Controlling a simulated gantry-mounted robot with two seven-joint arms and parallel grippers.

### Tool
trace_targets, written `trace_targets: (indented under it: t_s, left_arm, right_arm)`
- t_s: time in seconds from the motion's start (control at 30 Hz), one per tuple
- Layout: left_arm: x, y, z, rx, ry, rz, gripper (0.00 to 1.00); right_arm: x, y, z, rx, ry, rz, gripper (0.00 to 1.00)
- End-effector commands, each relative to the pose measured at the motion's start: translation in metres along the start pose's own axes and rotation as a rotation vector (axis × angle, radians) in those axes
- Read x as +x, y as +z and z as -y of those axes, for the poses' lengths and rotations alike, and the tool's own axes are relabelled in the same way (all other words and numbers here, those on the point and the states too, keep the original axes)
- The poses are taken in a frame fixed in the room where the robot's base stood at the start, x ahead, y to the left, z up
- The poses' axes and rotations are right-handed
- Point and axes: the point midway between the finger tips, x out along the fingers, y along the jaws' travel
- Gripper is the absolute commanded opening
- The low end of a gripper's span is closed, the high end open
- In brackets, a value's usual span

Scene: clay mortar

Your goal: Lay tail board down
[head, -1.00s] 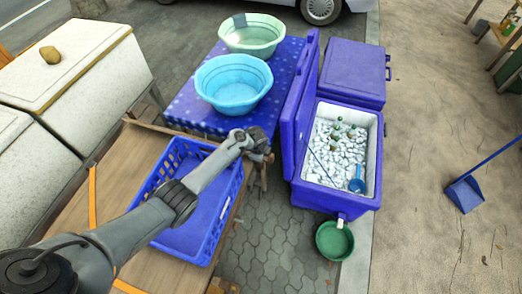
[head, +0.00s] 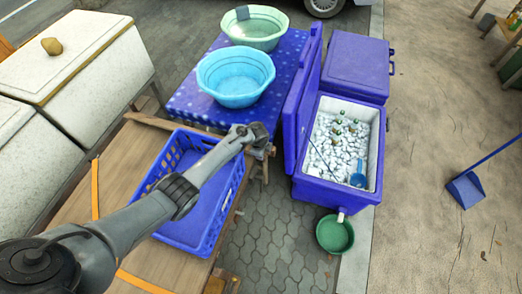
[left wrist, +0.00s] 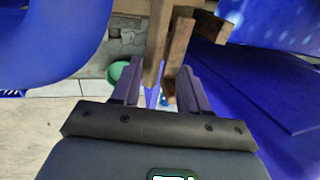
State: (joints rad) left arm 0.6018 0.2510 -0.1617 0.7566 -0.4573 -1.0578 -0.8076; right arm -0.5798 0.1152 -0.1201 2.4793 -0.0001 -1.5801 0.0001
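A wooden cart bed (head: 112,185) lies under my left arm, with a narrow wooden board edge (head: 155,122) along its far end. I cannot tell for sure whether this edge is the tail board; my arm and the crate cover part of that end. My left gripper (head: 268,152) is at the far right corner of the cart, beside short wooden pieces. In the left wrist view, its two fingers (left wrist: 160,92) are apart, with a light wooden piece (left wrist: 156,50) and a darker one (left wrist: 180,55) showing between and beyond them. Contact is unclear. My right gripper is out of view.
A blue crate (head: 232,205) sits on the cart under my arm. Beyond is a blue spotted table (head: 187,103) with two basins (head: 235,78). An open blue cooler (head: 335,196) and a green bowl (head: 335,235) stand right of the gripper. Paving between is clear.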

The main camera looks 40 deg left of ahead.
Motion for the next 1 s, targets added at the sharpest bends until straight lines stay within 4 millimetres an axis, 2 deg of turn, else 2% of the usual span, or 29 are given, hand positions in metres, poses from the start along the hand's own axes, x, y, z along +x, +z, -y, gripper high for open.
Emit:
trace_targets:
  t_s: [0.17, 0.5, 0.7, 1.0]
  left_arm:
    - [-0.013, 0.000, 0.002, 0.001, -0.003, -0.002, 0.43]
    - [-0.068, -0.001, 0.001, 0.001, -0.001, -0.002, 0.43]
    - [-0.094, -0.001, 0.000, -0.001, 0.001, -0.002, 0.43]
    - [-0.107, 0.000, -0.002, 0.001, 0.003, 0.001, 0.43]
  right_arm:
    - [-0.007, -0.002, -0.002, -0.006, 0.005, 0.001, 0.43]
    - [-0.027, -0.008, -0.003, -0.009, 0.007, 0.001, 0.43]
    - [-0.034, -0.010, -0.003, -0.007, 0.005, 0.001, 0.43]
    - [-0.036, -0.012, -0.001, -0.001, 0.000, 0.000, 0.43]
